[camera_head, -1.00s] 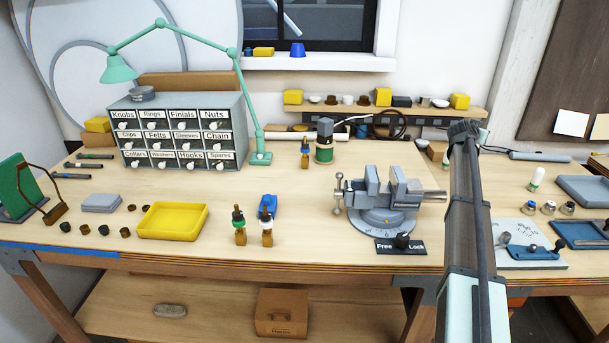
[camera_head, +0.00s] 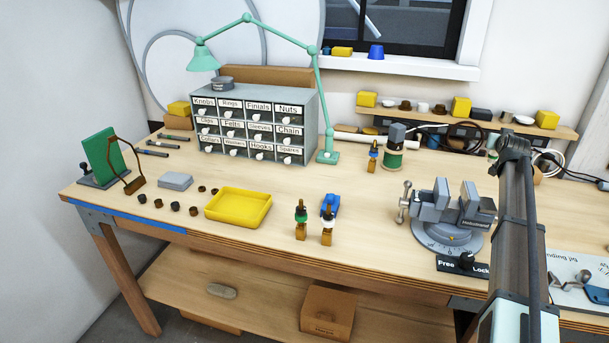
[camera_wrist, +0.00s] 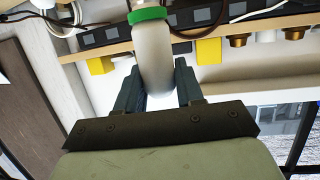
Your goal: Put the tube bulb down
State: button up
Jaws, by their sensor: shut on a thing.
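The tube bulb (camera_wrist: 153,60) is a pale cylinder with a green band near its far end, seen in the wrist view. My gripper (camera_wrist: 157,78) is shut on it, one dark finger on each side. The bulb is held in the air, with a shelf strip behind it in the picture. In the head view my arm rises at the right, and the gripper and bulb cannot be made out there.
A green lamp (camera_head: 317,75) stands behind.

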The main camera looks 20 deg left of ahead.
jog(key=a+n+y, duration=0.1)
jog(key=y, duration=0.1)
jog(key=a+r+n+y, duration=0.1)
jog(key=n+y, duration=0.1)
jog(key=a+r+n+y, duration=0.1)
jog(key=a+n+y, duration=0.1)
jog(key=shift+a+r, duration=0.1)
jog(key=shift+r, duration=0.05)
jog(key=shift+g, duration=0.3)
jog(key=shift+f, duration=5.05)
jog(key=shift+f, duration=0.1)
jog(key=o, duration=1)
